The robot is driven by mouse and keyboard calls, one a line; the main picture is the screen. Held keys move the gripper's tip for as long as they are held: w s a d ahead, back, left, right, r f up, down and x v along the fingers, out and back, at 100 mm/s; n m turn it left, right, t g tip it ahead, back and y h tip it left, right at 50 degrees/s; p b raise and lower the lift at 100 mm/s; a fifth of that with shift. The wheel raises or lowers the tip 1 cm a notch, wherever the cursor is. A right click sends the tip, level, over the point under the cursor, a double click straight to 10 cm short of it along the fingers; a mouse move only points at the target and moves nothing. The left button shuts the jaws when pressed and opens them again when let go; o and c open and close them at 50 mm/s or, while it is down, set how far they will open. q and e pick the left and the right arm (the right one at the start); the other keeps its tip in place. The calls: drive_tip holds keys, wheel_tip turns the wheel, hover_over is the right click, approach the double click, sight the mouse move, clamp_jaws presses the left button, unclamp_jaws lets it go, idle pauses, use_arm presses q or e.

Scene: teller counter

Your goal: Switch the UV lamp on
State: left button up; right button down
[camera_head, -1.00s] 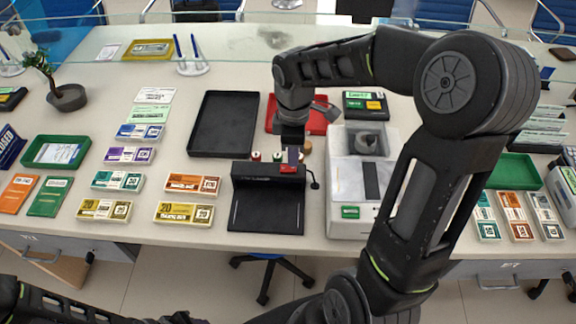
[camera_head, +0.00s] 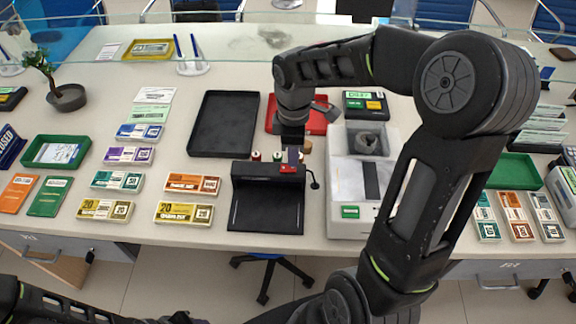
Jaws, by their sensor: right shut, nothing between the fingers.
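The UV lamp (camera_head: 266,209) is a black unit with a raised hood and a dark flat base, standing near the front edge of the counter. A small red switch (camera_head: 288,169) sits on top of the hood, towards its right end. My right gripper (camera_head: 292,158) points down just behind and above the switch, shut and empty. I cannot tell whether its tips touch the switch. No glow shows clearly under the hood. My left arm shows only in part at the bottom left, and its gripper is not visible.
A grey-white machine (camera_head: 345,213) stands close on the right of the lamp. A black tray (camera_head: 224,124) and a red tray (camera_head: 312,124) lie behind it. Banknote bundles (camera_head: 184,213) lie to the left. Small stamps (camera_head: 256,156) stand right behind the hood.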

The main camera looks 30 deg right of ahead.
drive_tip(key=shift+f+b, duration=0.55)
drive_tip(key=shift+f, duration=0.3)
idle(0.3)
drive_tip(key=shift+r+p, duration=2.9)
drive_tip(key=shift+r, duration=0.65)
